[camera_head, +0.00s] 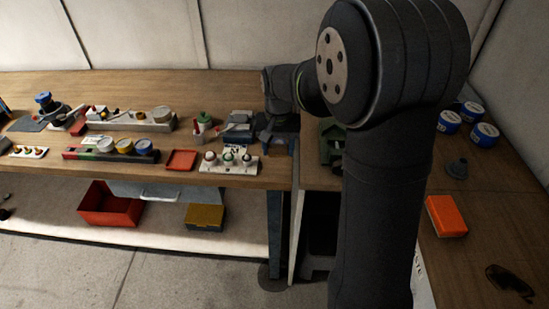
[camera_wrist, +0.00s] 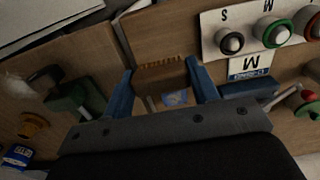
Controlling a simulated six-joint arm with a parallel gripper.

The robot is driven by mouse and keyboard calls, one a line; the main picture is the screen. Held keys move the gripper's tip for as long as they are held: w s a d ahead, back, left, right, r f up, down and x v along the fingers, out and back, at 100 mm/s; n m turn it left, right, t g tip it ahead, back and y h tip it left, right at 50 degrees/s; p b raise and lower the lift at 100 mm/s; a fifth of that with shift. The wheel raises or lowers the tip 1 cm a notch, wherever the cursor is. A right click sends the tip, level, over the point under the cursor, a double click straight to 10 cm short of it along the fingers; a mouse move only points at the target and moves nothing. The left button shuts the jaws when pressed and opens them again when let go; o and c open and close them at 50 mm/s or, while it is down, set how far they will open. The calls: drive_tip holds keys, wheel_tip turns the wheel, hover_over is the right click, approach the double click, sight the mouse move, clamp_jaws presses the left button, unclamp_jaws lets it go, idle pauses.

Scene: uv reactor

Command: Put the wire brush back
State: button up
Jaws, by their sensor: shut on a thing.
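My gripper (camera_wrist: 163,88) has blue fingers. They are shut on the sides of a brown wooden block with a row of short bristles along its far edge in the wrist view; this looks like the wire brush (camera_wrist: 160,76). In the head view, my gripper (camera_head: 277,140) is at the right end of the long wooden bench, beside the white knob board. The brush cannot be made out there. Its lower part is hidden in the wrist view, and I cannot tell whether it touches the bench.
The white knob board (camera_wrist: 262,37) is close at upper right in the wrist view. A green tool (camera_wrist: 76,98) stands at left. In the head view, a red tray (camera_head: 181,160) is left of the board, and an orange box (camera_head: 446,216) and blue cans (camera_head: 485,134) sit right.

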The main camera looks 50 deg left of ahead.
sight(275, 167)
drive_tip(key=shift+s+a+f, duration=0.3)
drive_tip(key=shift+a+f, duration=0.1)
drive_tip(key=shift+a, duration=0.05)
drive_tip(key=shift+f, duration=1.9)
drive_tip(key=shift+f, duration=0.15)
drive_tip(key=o, duration=0.7)
drive_tip(key=shift+c, duration=0.2)
wheel_tip(275, 167, up, 12)
drive_tip(key=shift+r, duration=0.15)
